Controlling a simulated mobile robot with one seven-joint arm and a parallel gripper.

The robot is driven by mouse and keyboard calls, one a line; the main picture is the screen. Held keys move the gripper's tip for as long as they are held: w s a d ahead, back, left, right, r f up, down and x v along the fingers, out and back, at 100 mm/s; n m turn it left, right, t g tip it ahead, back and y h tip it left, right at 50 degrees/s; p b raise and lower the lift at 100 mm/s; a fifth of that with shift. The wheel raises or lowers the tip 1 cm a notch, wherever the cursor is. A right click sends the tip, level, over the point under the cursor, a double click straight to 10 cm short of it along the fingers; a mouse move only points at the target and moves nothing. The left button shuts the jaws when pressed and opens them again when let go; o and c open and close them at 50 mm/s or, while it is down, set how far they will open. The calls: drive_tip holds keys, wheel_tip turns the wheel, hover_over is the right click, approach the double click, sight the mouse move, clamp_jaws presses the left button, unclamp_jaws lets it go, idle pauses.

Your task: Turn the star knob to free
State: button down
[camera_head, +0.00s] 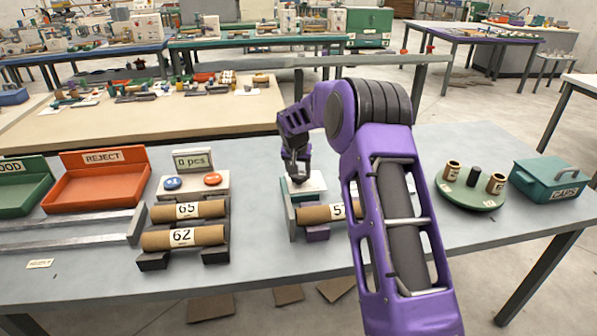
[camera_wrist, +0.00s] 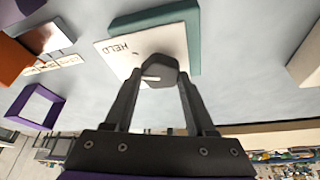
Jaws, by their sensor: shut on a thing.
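The star knob (camera_wrist: 163,68) is a dark, many-sided knob with a short white mark on its face. It sits on a white plate (camera_wrist: 113,57) marked HELD, with a teal body (camera_wrist: 186,22) behind. The white mark points towards the left of the wrist view; I see no FREE label. My gripper (camera_wrist: 157,84) is shut on the knob, one finger on each side. In the head view my gripper (camera_head: 296,176) reaches down onto the white plate (camera_head: 315,184) and hides the knob. A cardboard tube (camera_head: 315,214) lies just in front, partly behind my arm.
Tubes 65 (camera_head: 205,209) and 62 (camera_head: 205,237) lie on a rack to the left, below a box with blue and orange buttons (camera_head: 192,187). A red REJECT tray (camera_head: 105,184) stands further left. A green turntable (camera_head: 470,196) and teal CAPS box (camera_head: 548,183) stand right.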

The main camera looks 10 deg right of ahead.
drive_tip(key=n, duration=0.1)
drive_tip(key=n+y+p, duration=0.1)
drive_tip(key=n, duration=0.1)
drive_tip(key=n+y+p, duration=0.1)
drive_tip(key=n, duration=0.1)
drive_tip(key=shift+d+r, duration=0.15)
drive_tip(key=shift+d, duration=0.1)
drive_tip(key=n+y, duration=0.1)
drive_tip(key=n, duration=0.2)
drive_tip(key=n+y+p, duration=0.1)
drive_tip(key=n, duration=0.1)
drive_tip(key=shift+w+d+n, duration=0.1)
drive_tip(key=shift+n, duration=0.3)
drive_tip(key=n+g, duration=0.1)
drive_tip(key=n, duration=0.1)
drive_tip(key=n+g+y, duration=0.1)
drive_tip(key=n, duration=0.2)
drive_tip(key=shift+w+n+p, duration=0.1)
drive_tip(key=shift+n+p, duration=0.2)
drive_tip(key=n+g, duration=0.1)
drive_tip(key=n, duration=0.1)
drive_tip(key=n+g, duration=0.1)
drive_tip(key=n, duration=0.2)
drive_tip(key=shift+w+y+p, duration=0.1)
drive_tip(key=shift+y+p, duration=0.25)
drive_tip(key=shift+y, duration=0.05)
drive_tip(key=shift+n, duration=0.3)
drive_tip(key=shift+c, duration=1.1)
unclamp_jaws()
